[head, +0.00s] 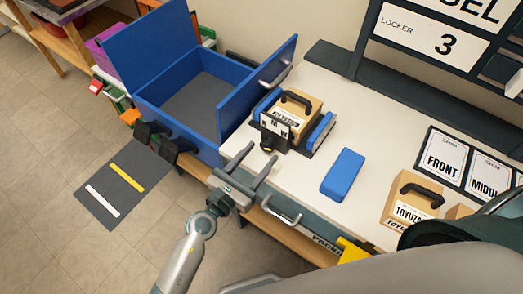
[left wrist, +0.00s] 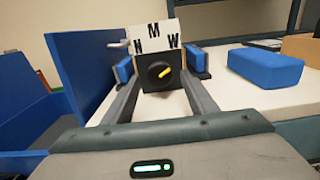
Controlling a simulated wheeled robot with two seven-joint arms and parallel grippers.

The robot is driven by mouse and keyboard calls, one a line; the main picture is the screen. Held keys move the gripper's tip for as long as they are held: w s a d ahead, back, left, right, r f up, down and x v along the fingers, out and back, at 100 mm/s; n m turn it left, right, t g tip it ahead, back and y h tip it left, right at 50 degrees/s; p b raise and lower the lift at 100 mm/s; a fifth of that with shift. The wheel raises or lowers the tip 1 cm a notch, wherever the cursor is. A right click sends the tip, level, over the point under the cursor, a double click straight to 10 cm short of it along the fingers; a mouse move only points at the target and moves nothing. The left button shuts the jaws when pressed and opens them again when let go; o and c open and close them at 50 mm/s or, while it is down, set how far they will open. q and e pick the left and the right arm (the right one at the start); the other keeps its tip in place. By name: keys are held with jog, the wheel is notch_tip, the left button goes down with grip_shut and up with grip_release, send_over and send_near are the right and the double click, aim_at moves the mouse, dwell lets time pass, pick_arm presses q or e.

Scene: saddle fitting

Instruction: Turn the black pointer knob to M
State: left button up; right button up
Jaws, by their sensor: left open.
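The black pointer knob (left wrist: 159,75) with a yellow pointer sits on the front of a small dark fixture, below a white plate (left wrist: 155,38) with several black letters. An M stands at the top of the plate and a W at the right; the left letter is hard to read. The pointer slants up and to the right. In the head view the knob (head: 267,146) is small. My left gripper (head: 259,162) is open, its fingers directed at the knob from the front, one to each side of it in the wrist view. The knob appears clear of both fingers. My right gripper is not visible.
The fixture holds a cardboard box (head: 300,103) with a black handle between blue pads. A blue block (head: 343,174) lies on the white table to its right. An open blue bin (head: 180,128) stands to its left. Another handled box (head: 411,203) stands at the right.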

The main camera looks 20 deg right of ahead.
pick_arm(q)
jog(key=shift+w+d, duration=0.45)
jog(key=shift+d, duration=0.1)
jog(key=shift+w+d, duration=0.1)
jog(key=shift+d, duration=0.05)
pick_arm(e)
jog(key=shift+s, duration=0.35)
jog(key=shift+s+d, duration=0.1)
pick_arm(q)
jog(key=c, duration=0.8)
jog(key=shift+c, duration=1.3)
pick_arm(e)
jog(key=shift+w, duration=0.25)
